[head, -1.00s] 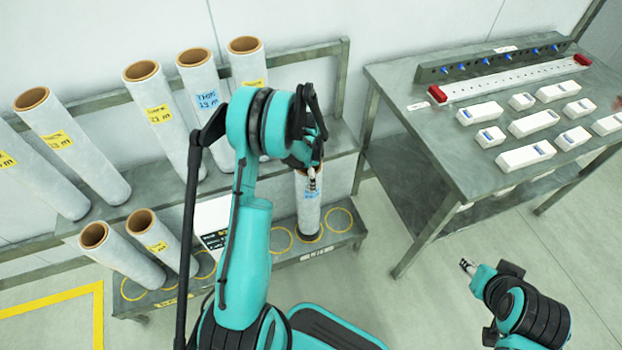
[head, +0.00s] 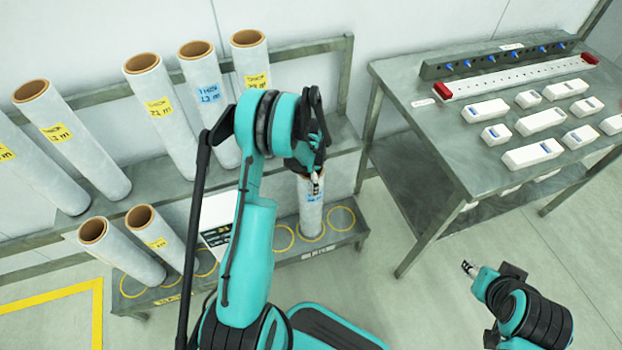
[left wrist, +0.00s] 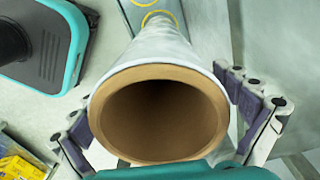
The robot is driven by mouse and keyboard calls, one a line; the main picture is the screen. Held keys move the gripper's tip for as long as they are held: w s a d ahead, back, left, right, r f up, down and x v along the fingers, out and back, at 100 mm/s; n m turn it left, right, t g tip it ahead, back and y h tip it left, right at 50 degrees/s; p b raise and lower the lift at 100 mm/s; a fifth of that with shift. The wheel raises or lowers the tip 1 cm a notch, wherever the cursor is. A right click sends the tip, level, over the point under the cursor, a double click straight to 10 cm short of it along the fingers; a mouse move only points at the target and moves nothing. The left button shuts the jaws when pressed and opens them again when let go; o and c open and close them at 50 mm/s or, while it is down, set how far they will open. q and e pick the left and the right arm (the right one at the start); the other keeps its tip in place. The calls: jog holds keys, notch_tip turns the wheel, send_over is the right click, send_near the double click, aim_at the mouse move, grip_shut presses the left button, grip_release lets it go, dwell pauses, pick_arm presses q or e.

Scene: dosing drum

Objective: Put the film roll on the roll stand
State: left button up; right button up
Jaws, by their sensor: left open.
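A pale film roll (head: 311,212) with a blue label stands upright on the lower shelf of the roll stand (head: 272,240), at a yellow ring near its right end. My left gripper (head: 316,184) is over its top. In the left wrist view the roll's brown open core (left wrist: 160,115) faces the camera, with the fingers of my open left gripper (left wrist: 160,130) on both sides of it. I cannot tell whether either finger touches it. My right gripper (head: 468,267) hangs at the lower right, away from the rolls; its jaws are too small to judge.
Several taller rolls (head: 158,103) lean on the upper shelf, and two shorter rolls (head: 120,250) stand at the lower left. Empty yellow rings (head: 341,219) flank the roll. A table (head: 440,130) with white boxes (head: 541,122) stands at the right. The floor between is clear.

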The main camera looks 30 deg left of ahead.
pick_arm(q)
notch_tip(320, 180, up, 12)
jog(key=p, duration=0.5)
jog(key=s+d+r+n+t, duration=0.2)
jog(key=s+d+r, duration=0.15)
jog(key=r, duration=0.35)
jog(key=s+d+r+n+t, duration=0.1)
jog(key=s+d+r+n, duration=0.2)
jog(key=r, duration=0.5)
jog(key=s+d+r+n+t, duration=0.4)
jog(key=s+d, duration=0.5)
jog(key=s, duration=0.3)
jog(key=shift+s+r+n, duration=0.3)
jog(key=shift+s+r, duration=0.1)
jog(key=shift+r, duration=0.15)
